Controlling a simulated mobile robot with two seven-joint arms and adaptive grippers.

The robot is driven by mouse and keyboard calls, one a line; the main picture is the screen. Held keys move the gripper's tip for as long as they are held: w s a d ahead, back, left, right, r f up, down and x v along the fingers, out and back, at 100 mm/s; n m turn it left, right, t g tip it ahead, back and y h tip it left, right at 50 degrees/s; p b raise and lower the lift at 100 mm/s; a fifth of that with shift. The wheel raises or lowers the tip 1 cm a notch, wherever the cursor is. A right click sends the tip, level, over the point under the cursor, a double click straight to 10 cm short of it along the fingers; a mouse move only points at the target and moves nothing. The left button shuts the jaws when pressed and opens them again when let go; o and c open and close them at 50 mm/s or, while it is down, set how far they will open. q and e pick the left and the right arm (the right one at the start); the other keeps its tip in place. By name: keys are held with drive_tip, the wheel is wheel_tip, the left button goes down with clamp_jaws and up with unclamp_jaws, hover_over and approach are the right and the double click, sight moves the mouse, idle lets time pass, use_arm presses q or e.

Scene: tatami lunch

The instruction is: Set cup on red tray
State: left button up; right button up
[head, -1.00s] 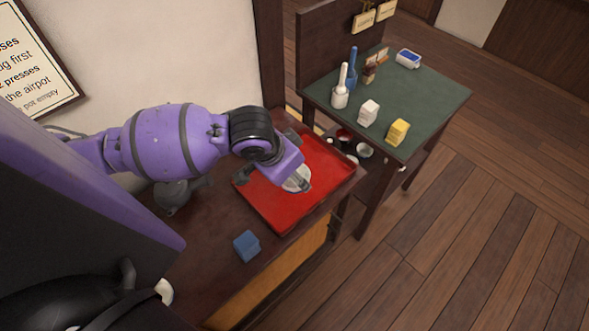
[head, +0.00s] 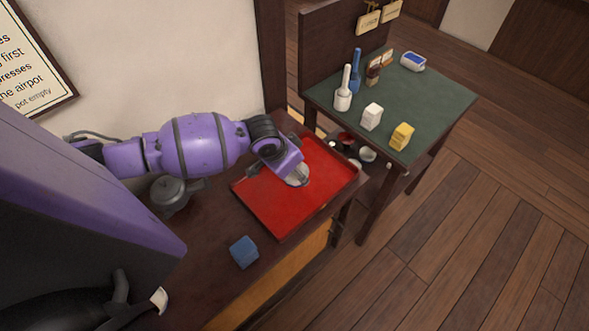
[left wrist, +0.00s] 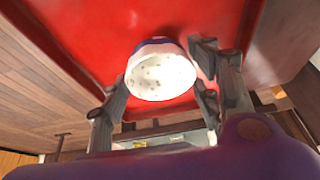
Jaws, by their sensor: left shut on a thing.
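The red tray (head: 285,215) lies on the dark wooden counter in the head view, and it fills much of the left wrist view (left wrist: 80,30). The white cup (head: 297,175) is over the tray in the head view, partly hidden by my gripper. In the left wrist view the cup (left wrist: 160,75) is pale with specks and a blue band, its opening towards the camera. My left gripper (head: 300,179) is shut on the cup, with one finger on each side of it (left wrist: 160,92). I cannot tell whether the cup touches the tray.
A blue block (head: 244,252) sits on the counter in front of the tray. A dark grey pot (head: 172,193) stands left of the tray under my arm. A green-topped table (head: 440,98) with several small items stands to the right. Most of the tray is bare.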

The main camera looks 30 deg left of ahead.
use_arm(q)
drive_tip(key=shift+f, duration=0.1)
drive_tip(key=o, duration=1.4)
drive_tip(key=shift+r, duration=0.45)
drive_tip(key=p+v, duration=0.1)
drive_tip(key=v, duration=1)
drive_tip(key=shift+s+r, duration=0.15)
drive_tip(key=shift+r, duration=0.1)
